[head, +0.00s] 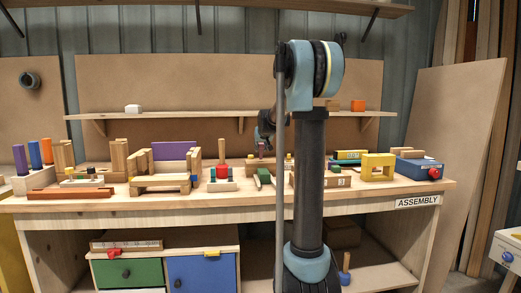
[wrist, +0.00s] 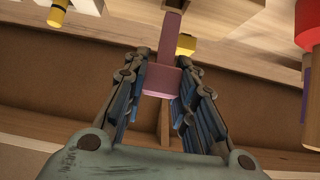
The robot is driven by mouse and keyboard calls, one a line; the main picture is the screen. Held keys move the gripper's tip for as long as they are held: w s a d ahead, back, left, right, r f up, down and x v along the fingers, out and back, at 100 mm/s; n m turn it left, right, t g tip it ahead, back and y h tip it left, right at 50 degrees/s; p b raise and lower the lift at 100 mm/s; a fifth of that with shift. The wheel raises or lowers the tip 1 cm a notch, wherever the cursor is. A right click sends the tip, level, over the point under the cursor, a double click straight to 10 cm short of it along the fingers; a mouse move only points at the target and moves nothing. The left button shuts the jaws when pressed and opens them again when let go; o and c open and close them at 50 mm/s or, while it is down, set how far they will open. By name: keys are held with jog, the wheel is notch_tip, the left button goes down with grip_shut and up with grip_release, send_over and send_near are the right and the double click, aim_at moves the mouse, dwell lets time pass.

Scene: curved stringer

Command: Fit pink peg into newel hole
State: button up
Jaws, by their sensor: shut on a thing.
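The pink peg (wrist: 171,38) shows in the wrist view as a wide block with a narrower shaft running to the top edge. My gripper (wrist: 162,76) is shut on the peg's wide block, with a finger on each side. The shaft's far end meets a small wooden piece (wrist: 183,4) at the top of the wrist view. I cannot tell whether that piece is the newel, or whether the shaft is in a hole or only close to it.
The assembly bench (head: 420,189) carries many wooden parts, including a purple board (head: 174,151), a yellow block (head: 378,166) and a blue box (head: 418,168). A shelf (head: 180,115) runs above the bench. In the wrist view a red cylinder (wrist: 307,22) is at the right edge.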

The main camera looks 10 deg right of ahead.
aim_at(261, 153)
jog(key=shift+f, duration=2.2)
jog(key=o, duration=1)
jog(key=shift+c, duration=0.2)
jog(key=v, duration=1.1)
jog(key=shift+s+r, duration=0.3)
jog(key=s+f+g, duration=0.2)
jog(key=s+f, duration=0.7)
jog(key=s, duration=0.6)
jog(key=s+f+g, duration=0.3)
jog(key=s+f, duration=0.7)
jog(key=s, duration=0.6)
jog(key=s+f+g, duration=0.3)
jog(key=s+f, duration=0.6)
jog(key=s, duration=0.7)
jog(key=shift+f, duration=0.25)
